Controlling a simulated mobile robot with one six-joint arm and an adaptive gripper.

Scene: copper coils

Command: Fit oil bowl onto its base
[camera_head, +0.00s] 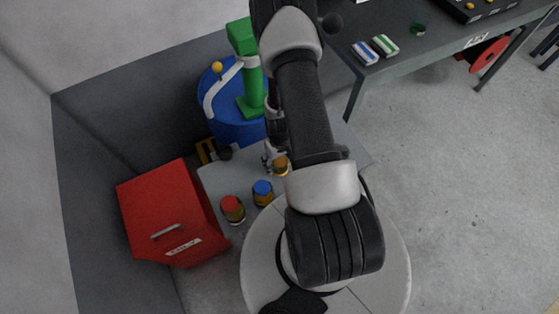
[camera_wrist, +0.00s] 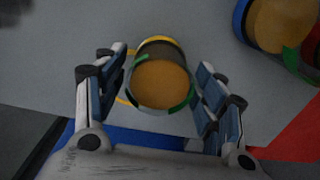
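A short round amber piece with a dark band, a yellow edge and green at its rim, which looks like the oil bowl (camera_wrist: 160,84), shows in the wrist view. It sits between my gripper's two fingers (camera_wrist: 162,85), which stand apart with narrow gaps beside it; firm contact is not visible. In the head view, an amber piece (camera_head: 281,165) shows beside my gripper (camera_head: 271,160), partly hidden by my arm. A blue-topped amber piece (camera_head: 263,191) and a red-topped one (camera_head: 232,208) stand on the grey surface. I cannot tell which thing is the base.
A red box (camera_head: 160,215) stands at the left of the grey surface (camera_head: 214,181). Behind are a blue drum (camera_head: 233,126), a green stand (camera_head: 243,40) and a white lever with a yellow knob (camera_head: 217,66). A dark table (camera_head: 440,45) is at upper right. The floor at right is clear.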

